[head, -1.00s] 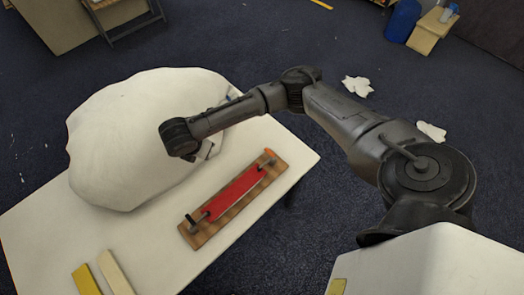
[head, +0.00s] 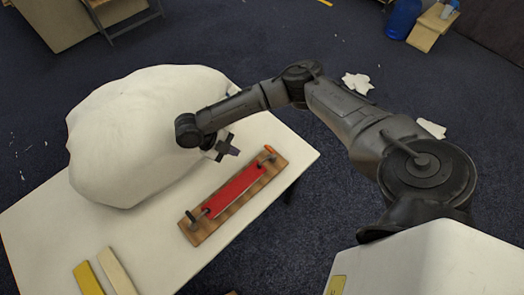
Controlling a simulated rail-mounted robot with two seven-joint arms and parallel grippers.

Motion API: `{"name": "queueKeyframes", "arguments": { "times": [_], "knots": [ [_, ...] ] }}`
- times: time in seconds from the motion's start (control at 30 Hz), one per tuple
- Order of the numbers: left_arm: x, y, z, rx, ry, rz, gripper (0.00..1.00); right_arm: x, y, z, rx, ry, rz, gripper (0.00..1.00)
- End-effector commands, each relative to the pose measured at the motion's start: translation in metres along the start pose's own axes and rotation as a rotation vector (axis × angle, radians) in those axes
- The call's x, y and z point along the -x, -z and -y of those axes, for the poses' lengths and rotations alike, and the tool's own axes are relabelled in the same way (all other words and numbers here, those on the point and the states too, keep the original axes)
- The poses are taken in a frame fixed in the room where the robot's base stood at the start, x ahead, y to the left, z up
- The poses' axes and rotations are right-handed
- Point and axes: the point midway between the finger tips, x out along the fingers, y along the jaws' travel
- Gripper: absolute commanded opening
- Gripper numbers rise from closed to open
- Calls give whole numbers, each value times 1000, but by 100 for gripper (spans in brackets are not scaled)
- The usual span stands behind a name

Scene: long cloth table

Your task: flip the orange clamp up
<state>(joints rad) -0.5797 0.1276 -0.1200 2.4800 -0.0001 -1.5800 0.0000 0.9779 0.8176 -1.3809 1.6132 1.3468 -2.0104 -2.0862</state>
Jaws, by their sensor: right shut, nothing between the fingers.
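The orange clamp (head: 269,149) is a small orange piece at the upper right end of a wooden board (head: 190,234) that lies on the white table. A red strip (head: 236,192) runs along the board between two dark posts, one near each end. My right gripper (head: 233,151) is shut and empty. In the picture it is just left of the orange clamp, apart from it. My left gripper is not in view.
A large white bulky cloth-like mound (head: 130,130) fills the table's back left, close to my right wrist. A yellow bar (head: 88,279) and a cream bar (head: 117,272) lie at the front left. The table (head: 50,235) is bare between the mound and the board.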

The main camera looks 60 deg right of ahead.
Motion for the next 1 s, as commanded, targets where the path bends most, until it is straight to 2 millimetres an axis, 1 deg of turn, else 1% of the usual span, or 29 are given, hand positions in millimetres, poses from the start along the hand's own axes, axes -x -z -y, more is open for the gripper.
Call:
{"name": "queueKeyframes", "arguments": {
  "times": [0.33, 0.47, 0.57, 1.0],
  "knots": [
    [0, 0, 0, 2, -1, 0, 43, 0, 0, 0, 7, 0, 1, 0],
    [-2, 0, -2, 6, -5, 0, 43, -6, 0, -1, 8, 0, -1, 0],
    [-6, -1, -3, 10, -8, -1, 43, -17, 0, -2, 7, 0, -2, 0],
    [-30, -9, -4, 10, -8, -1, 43, -98, -1, -2, 7, 0, -3, 0]
  ]
}}
